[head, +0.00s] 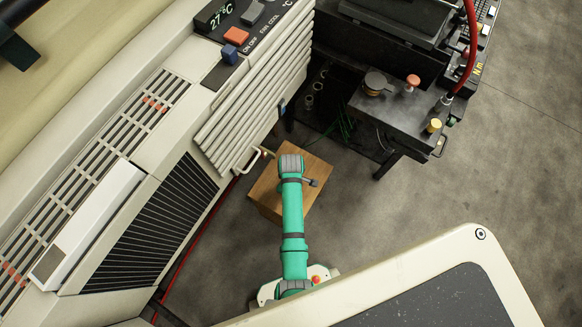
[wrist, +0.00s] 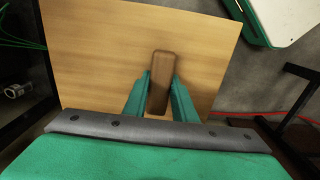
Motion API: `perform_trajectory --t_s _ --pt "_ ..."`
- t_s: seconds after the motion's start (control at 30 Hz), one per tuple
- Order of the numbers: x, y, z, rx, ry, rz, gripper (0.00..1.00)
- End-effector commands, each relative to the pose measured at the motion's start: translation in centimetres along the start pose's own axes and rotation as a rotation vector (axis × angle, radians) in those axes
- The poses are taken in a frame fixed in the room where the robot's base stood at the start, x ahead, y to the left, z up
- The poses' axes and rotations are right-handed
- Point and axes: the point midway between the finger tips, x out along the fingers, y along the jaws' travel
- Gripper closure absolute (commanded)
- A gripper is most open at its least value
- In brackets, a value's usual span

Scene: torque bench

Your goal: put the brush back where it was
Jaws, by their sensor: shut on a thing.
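The brush shows in the wrist view as a plain brown wooden block (wrist: 161,72) standing out between the two green fingers of my gripper (wrist: 160,84). The gripper is shut on it, one finger on each side. No bristles are visible. Behind it is the light wooden top of a box (wrist: 100,60); I cannot tell whether the brush touches it. In the head view my green arm reaches over this wooden box (head: 264,187), and the arm hides the fingers and the brush.
A large beige machine (head: 215,175) with slats and a white handle (head: 249,161) stands close left of the box. A dark bench (head: 395,118) with several knobs is at upper right. Open floor (head: 400,200) lies right of the box. A pale-rimmed surface (head: 455,245) fills the lower right.

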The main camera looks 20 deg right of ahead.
Motion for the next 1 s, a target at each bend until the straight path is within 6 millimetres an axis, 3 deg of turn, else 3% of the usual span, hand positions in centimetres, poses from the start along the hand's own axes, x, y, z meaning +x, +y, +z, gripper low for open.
perform_trajectory --t_s 0.33,0.37,0.4,0.43,0.77,1.0 --pt "0.3 0.0 0.0 -0.001 0.001 0.001 1.00" --pt "0.2 0.0 0.0 -0.001 0.001 0.001 0.69" --pt "0.2 0.0 0.0 -0.001 0.001 0.001 0.59" --pt "0.2 0.0 0.0 -0.001 0.001 0.001 0.57" --pt "0.0 0.0 0.0 0.000 0.001 0.001 0.57" --pt "-3.1 0.0 -0.1 -0.002 0.002 0.003 0.57"
